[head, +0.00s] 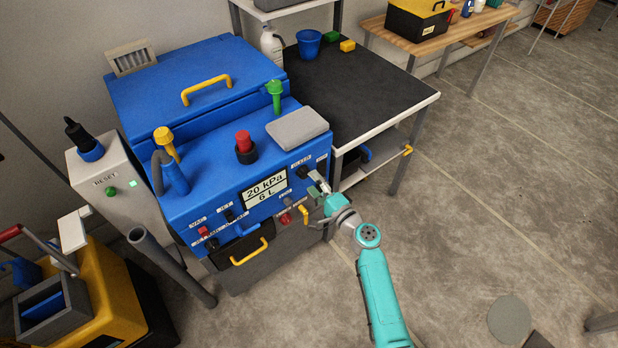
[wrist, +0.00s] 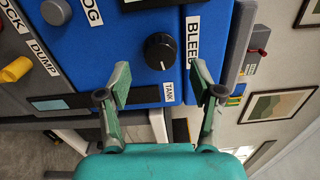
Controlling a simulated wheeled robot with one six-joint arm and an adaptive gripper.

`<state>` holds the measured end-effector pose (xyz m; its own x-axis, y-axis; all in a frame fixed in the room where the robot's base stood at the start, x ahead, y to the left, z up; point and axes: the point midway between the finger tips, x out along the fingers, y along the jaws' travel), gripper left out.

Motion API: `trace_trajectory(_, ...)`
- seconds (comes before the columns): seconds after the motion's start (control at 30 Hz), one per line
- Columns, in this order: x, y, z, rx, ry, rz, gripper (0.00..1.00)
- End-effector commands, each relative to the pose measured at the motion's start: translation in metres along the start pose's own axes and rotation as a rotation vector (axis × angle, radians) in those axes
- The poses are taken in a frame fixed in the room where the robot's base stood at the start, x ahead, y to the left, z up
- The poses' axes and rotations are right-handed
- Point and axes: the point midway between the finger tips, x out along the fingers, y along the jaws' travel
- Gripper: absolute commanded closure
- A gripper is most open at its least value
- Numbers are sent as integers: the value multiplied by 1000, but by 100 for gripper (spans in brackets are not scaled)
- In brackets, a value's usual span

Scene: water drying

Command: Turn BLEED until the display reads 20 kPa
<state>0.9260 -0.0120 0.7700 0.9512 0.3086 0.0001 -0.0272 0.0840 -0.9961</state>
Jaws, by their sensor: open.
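The blue machine's display (head: 266,190) reads "20 kPa" and "6 L" in the head view. The black BLEED knob (head: 303,173) is on the front panel, to the right of the display. In the wrist view the knob (wrist: 160,50) has a white pointer mark, with the BLEED label (wrist: 193,40) to its right and a TANK label below it. My gripper (head: 319,182) is close to the panel near the knob. In the wrist view my gripper (wrist: 162,82) is open and empty, the knob lying beyond the gap between its fingertips, apparently untouched.
More controls and a yellow handle (head: 249,252) are on the machine's front. A red button (head: 244,141) and green handle (head: 275,95) are on top. A black-topped table (head: 352,95) stands behind at the right. The floor (head: 470,215) at the right is mostly clear.

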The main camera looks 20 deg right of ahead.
Motion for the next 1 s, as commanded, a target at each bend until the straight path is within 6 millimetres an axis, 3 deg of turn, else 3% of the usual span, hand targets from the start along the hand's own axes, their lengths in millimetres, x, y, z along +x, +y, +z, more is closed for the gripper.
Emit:
trace_trajectory(0.2,-46,1,-1,0,4,2,35)
trace_trajectory(0.4,-74,0,-1,0,3,1,35)
trace_trajectory(0.6,-84,0,-1,-1,2,0,35)
trace_trajectory(1.0,-84,0,0,-1,1,0,35)
